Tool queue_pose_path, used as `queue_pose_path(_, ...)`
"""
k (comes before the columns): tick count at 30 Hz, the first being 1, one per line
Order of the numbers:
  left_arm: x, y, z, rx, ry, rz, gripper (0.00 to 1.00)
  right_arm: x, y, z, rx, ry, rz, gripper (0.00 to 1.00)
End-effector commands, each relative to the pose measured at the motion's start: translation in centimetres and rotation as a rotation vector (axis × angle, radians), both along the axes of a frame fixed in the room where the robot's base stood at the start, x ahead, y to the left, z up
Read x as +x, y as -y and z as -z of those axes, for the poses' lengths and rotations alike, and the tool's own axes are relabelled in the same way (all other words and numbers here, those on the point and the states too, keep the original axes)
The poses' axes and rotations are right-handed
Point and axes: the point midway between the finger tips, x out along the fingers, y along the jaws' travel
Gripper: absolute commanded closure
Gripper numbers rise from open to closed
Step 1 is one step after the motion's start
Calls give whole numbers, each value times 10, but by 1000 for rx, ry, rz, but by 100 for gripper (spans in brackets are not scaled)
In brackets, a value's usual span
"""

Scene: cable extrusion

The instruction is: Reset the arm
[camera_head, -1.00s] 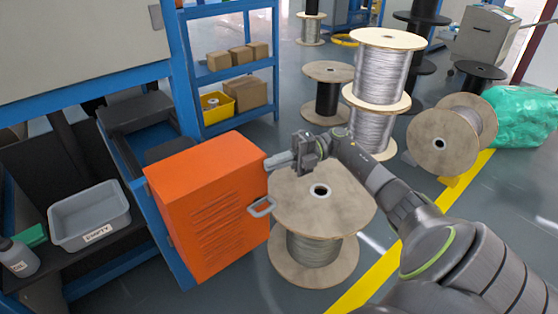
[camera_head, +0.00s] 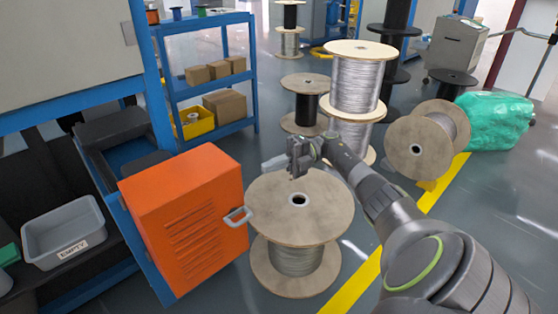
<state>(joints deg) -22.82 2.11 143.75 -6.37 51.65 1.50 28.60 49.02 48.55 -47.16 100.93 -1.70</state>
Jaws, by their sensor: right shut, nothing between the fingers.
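My right arm comes in from the lower right. Its gripper (camera_head: 291,164) is shut and empty, and shows small in the head view. It is above the back part of the top flange of a large cable spool (camera_head: 320,213), to the right of the orange cabinet (camera_head: 190,222). The cabinet has louvres and a grey handle (camera_head: 239,216) on its right side. The gripper is apart from the handle. My left gripper is not in view.
A grey bin marked EMPTY (camera_head: 34,239) stands on a dark shelf at left. Stacked wire spools (camera_head: 354,84) and a tilted spool (camera_head: 450,127) stand behind my right arm. A blue rack (camera_head: 190,91) holds boxes. Grey floor shows at right, beyond the yellow line.

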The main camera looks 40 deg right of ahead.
Motion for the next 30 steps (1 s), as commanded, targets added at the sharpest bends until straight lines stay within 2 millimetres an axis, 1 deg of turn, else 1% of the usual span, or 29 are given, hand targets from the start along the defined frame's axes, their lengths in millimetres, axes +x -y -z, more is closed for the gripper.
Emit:
queue_pose_path(3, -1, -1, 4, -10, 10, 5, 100, 5, 12, 0, 3, 2, 1, 100)
queue_pose_path(9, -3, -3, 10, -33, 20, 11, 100, 10, 26, 1, 1, 2, 1, 100)
queue_pose_path(18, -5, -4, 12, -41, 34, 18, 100, 12, 33, 0, 1, 0, -1, 100)
queue_pose_path(26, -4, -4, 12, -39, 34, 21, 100, 12, 31, 1, 5, 2, -4, 100)
queue_pose_path(29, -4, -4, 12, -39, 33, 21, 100, 12, 16, 8, 23, 11, -18, 100)
queue_pose_path(30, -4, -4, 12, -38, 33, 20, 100, 11, 6, 12, 37, 18, -27, 100)
